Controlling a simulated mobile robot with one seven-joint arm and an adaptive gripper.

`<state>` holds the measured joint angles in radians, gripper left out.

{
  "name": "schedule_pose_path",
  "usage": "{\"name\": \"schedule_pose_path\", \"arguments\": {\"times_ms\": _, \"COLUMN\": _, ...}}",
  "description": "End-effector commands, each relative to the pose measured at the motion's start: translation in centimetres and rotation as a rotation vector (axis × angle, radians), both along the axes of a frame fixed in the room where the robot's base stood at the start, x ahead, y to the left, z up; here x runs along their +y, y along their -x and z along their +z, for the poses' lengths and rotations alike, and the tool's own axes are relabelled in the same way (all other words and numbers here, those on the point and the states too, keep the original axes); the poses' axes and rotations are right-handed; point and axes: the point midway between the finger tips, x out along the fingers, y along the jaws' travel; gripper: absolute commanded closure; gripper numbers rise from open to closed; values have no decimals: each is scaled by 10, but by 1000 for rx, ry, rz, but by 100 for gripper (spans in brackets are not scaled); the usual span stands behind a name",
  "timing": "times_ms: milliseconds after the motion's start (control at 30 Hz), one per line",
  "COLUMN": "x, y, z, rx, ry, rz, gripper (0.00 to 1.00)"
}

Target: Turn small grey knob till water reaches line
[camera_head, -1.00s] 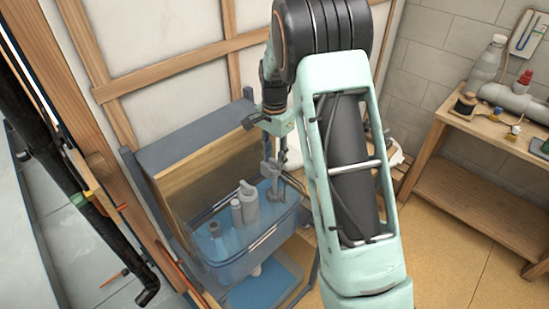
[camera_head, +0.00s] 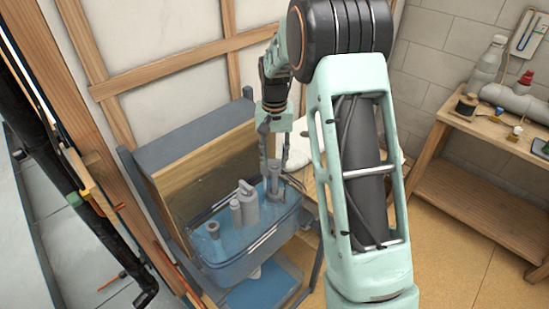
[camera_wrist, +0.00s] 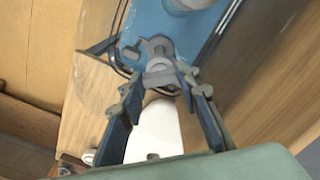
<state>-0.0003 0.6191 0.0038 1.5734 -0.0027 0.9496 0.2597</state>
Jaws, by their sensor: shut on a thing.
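A clear blue tank (camera_head: 240,268) holds water and stands in a grey frame. Grey fittings (camera_head: 245,208) rise from the water. My gripper (camera_head: 271,176) points down at the tank's right end. In the wrist view my gripper (camera_wrist: 161,84) has its two fingers closed around a small grey knob (camera_wrist: 160,79) on top of a grey fitting. The fitting (camera_wrist: 158,48) stands at the end of the blue tank (camera_wrist: 110,75). The water surface lies below the rim; I cannot make out the line.
A wooden panel (camera_head: 200,170) stands behind the tank. A white object (camera_head: 297,152) sits right of the gripper, partly behind my arm. A wooden bench (camera_head: 480,200) with bottles and pipe parts is at the right. Black pipes (camera_head: 90,220) run along the left.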

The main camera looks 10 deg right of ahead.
Motion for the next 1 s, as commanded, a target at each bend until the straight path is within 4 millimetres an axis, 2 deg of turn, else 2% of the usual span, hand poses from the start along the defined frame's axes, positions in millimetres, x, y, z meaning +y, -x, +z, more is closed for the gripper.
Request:
{"name": "schedule_pose_path", "arguments": {"times_ms": 567, "x": 0, "y": -1, "z": 1, "rx": -3, "ry": 0, "rz": 41, "gripper": 94}}
{"name": "schedule_pose_path", "arguments": {"times_ms": 600, "x": 0, "y": -1, "z": 1, "rx": -3, "ry": 0, "rz": 41, "gripper": 69}}
{"name": "schedule_pose_path", "arguments": {"times_ms": 733, "x": 0, "y": -1, "z": 1, "rx": -2, "ry": 0, "rz": 41, "gripper": 54}}
{"name": "schedule_pose_path", "arguments": {"times_ms": 767, "x": 0, "y": -1, "z": 1, "rx": -2, "ry": 0, "rz": 41, "gripper": 52}}
{"name": "schedule_pose_path", "arguments": {"times_ms": 1000, "x": 0, "y": 0, "z": 1, "rx": -1, "ry": 0, "rz": 41, "gripper": 52}}
